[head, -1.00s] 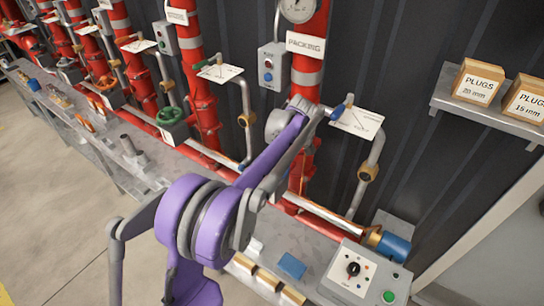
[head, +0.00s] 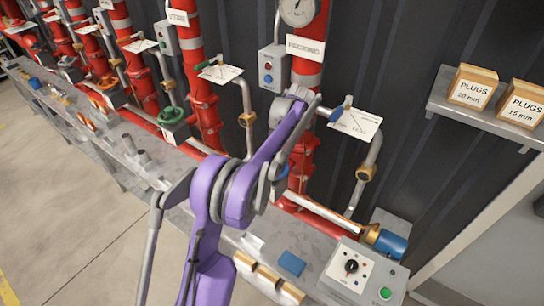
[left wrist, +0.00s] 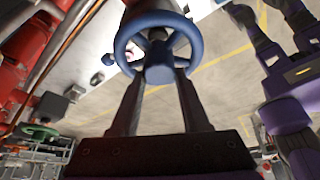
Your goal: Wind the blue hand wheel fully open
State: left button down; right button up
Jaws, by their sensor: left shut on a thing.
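The blue hand wheel (left wrist: 192,33) fills the upper middle of the left wrist view, with its round hub facing me. My left gripper (left wrist: 159,74) has its dark fingers on both sides of the wheel's near part and is shut on it. In the head view my purple left arm covers most of the wheel; only a small blue patch (head: 284,171) shows beside the arm, and the fingertips (head: 298,95) cannot be made out clearly. My right gripper (left wrist: 266,12) shows at the upper right of the left wrist view, its two dark fingers apart and empty.
Red pipes (head: 202,100) stand along the dark wall. A grey bench (head: 330,228) carries a control box (head: 352,266) and a blue-ended fitting (head: 388,243). A green hand wheel (head: 171,115) is to the left. A shelf (head: 490,120) with plug boxes is at right.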

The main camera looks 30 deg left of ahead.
pick_arm(q)
jog(key=n+h, duration=0.1)
jog(key=n, duration=0.2)
jog(key=shift+a+r+n+g, duration=0.1)
jog(key=shift+n+g, duration=0.2)
jog(key=shift+g, duration=0.1)
jog(key=shift+n+h+p, duration=0.3)
jog(key=shift+n+h, duration=0.1)
jog(key=shift+n, duration=0.5)
jog(key=c, duration=0.5)
grip_release()
jog(key=shift+s, duration=0.1)
pick_arm(e)
jog(key=shift+w+r, duration=0.45)
jog(key=shift+r, duration=0.25)
